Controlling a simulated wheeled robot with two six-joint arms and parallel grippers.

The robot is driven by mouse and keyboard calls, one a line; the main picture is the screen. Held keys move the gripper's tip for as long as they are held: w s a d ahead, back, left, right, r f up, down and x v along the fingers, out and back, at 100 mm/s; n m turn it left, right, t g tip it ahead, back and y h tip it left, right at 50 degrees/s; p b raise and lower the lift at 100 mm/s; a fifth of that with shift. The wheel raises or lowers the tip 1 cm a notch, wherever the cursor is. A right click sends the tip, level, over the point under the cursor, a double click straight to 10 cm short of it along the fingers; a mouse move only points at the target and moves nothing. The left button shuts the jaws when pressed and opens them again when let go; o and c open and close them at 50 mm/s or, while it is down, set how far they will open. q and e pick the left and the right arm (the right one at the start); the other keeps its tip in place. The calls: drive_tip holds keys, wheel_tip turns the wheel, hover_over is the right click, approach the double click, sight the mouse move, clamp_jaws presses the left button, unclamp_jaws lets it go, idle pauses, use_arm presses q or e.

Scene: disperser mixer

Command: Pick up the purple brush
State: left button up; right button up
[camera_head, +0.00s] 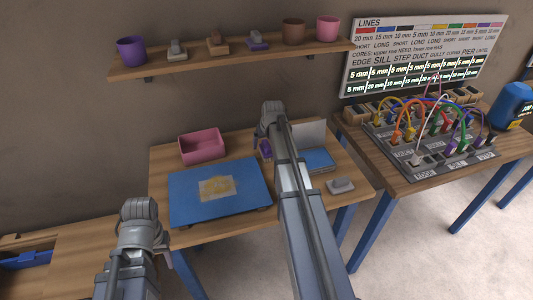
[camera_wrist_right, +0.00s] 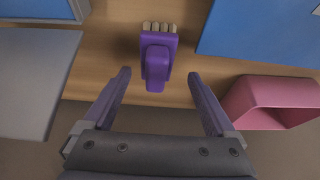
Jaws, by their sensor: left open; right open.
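The purple brush (camera_wrist_right: 155,62) lies on the wooden table, its pale bristles pointing away from my right gripper in the right wrist view. It shows only partly in the head view (camera_head: 266,149), beside my right arm. My right gripper (camera_wrist_right: 159,76) is open, its two fingers apart on either side of the brush's handle end, with gaps to both sides. I cannot tell how high it is above the table. My left gripper (camera_head: 139,233) is at the lower left in the head view, away from the brush; its fingertips are hidden and nothing shows in it.
A pink bin (camera_head: 202,147) and a blue board (camera_head: 205,195) are left of the brush. A blue pad (camera_head: 318,160) and a grey block (camera_head: 341,186) are right of it. A shelf (camera_head: 205,62) with mugs and small items hangs above. A cable panel (camera_head: 440,150) stands at right.

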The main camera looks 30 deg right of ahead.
sight(266, 142)
drive_tip(key=b+x, duration=0.4)
drive_tip(key=x, duration=0.1)
drive_tip(key=shift+s+d, duration=0.2)
drive_tip(key=shift+r, duration=0.1)
drive_tip(key=shift+c, duration=0.2)
clamp_jaws()
idle(0.4)
wheel_tip(266, 142, up, 10)
drive_tip(key=p, duration=1)
drive_tip(key=shift+r, duration=0.1)
